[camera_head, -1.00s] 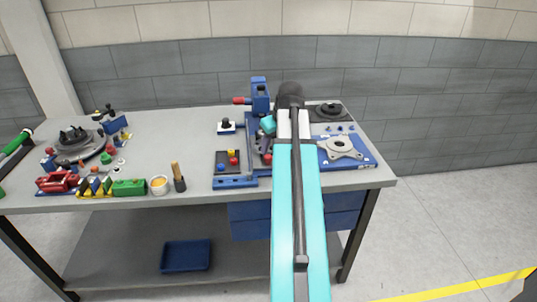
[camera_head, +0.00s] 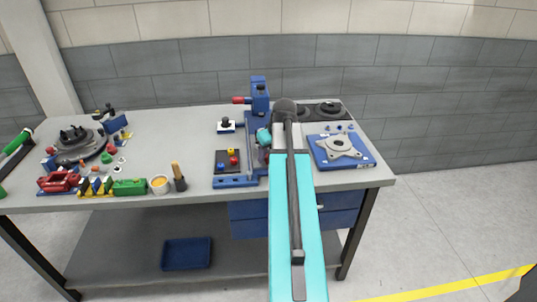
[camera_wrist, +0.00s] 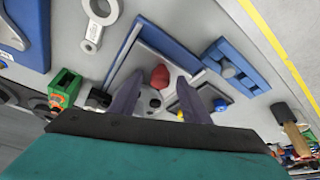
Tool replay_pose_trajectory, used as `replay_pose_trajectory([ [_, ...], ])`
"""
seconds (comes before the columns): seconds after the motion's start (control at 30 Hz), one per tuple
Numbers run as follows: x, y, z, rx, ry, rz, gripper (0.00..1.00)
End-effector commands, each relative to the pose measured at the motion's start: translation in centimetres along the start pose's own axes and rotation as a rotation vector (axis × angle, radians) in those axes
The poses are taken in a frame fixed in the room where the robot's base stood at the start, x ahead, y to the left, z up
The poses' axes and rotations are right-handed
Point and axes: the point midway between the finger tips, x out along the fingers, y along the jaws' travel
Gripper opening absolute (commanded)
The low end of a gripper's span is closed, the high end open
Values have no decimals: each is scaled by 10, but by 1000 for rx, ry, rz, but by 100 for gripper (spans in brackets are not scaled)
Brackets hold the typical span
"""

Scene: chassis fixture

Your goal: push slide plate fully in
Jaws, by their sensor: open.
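The blue fixture (camera_head: 257,128) stands near the middle of the bench. My gripper (camera_wrist: 160,86) is over its front part, pointing down with its two dark fingers apart. In the wrist view a red knob (camera_wrist: 160,76) shows between the fingertips; I cannot tell whether they touch it. A grey plate (camera_wrist: 150,58) with dark round spots lies under the fingers, inside a blue L-shaped rail (camera_wrist: 120,50). It may be the slide plate, but the fingers cover part of it. In the head view my arm hides most of this spot.
A dark tray (camera_head: 222,168) with coloured knobs sits just left of my gripper. A blue plate (camera_head: 365,161) with a grey casting (camera_head: 339,146) lies to the right. A tall blue post (camera_head: 259,95) with a red handle stands behind.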

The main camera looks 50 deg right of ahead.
Motion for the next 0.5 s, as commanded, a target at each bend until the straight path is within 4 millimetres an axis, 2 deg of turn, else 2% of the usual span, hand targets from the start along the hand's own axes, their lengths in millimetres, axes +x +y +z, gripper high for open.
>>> replay_pose_trajectory([
  [0.17,0,0,0,0,0,0,41],
  [0.4,0,0,0,-1,0,0,1],
  [0.5,0,-1,0,-1,0,0,0],
])
